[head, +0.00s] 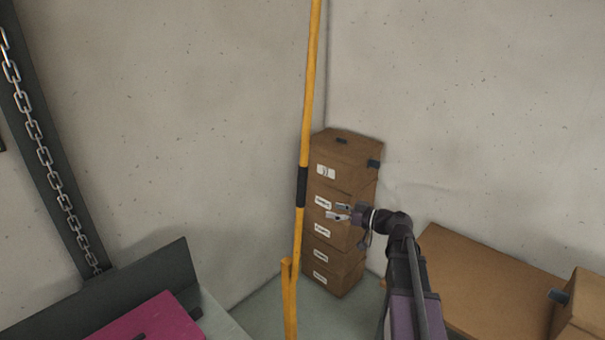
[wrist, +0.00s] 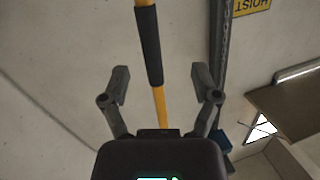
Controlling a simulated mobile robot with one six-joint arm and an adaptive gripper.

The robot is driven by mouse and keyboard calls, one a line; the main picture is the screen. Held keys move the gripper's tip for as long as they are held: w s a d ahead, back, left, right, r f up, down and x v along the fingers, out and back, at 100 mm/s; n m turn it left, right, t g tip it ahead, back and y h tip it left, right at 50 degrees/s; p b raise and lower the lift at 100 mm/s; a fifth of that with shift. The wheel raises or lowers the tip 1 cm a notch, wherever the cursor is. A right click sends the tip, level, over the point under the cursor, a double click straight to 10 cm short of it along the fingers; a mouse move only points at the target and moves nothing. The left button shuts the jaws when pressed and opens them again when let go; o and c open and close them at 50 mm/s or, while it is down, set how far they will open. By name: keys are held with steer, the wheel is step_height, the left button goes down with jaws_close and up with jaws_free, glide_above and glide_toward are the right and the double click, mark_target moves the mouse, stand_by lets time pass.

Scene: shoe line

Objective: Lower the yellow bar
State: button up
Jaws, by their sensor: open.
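The yellow bar (head: 309,95) stands nearly upright in the head view, with a black grip sleeve (head: 302,187) around its middle. My gripper (head: 341,212) is open and empty, to the right of the bar just below the sleeve's level. In the wrist view the bar's black sleeve (wrist: 149,48) lies ahead, between the directions of the two spread fingers of my gripper (wrist: 161,85). The fingers do not touch it. The bar's top end is outside the head view.
A stack of cardboard boxes (head: 333,237) stands in the corner behind my gripper. A brown box (head: 490,283) is at the lower right. A chain (head: 45,155) hangs at the left above a pink surface (head: 150,320). A yellow hoist sign (wrist: 251,5) shows in the wrist view.

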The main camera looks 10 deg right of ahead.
mark_target(302, 187)
steer(key=r, duration=0.1)
steer(key=d+r, duration=0.1)
steer(key=d+r+t, duration=0.1)
steer(key=shift+w+p, duration=0.35)
steer(key=x, duration=1.4)
steer(key=shift+r, duration=0.25)
steer(key=shift+s, duration=0.1)
jaws_close()
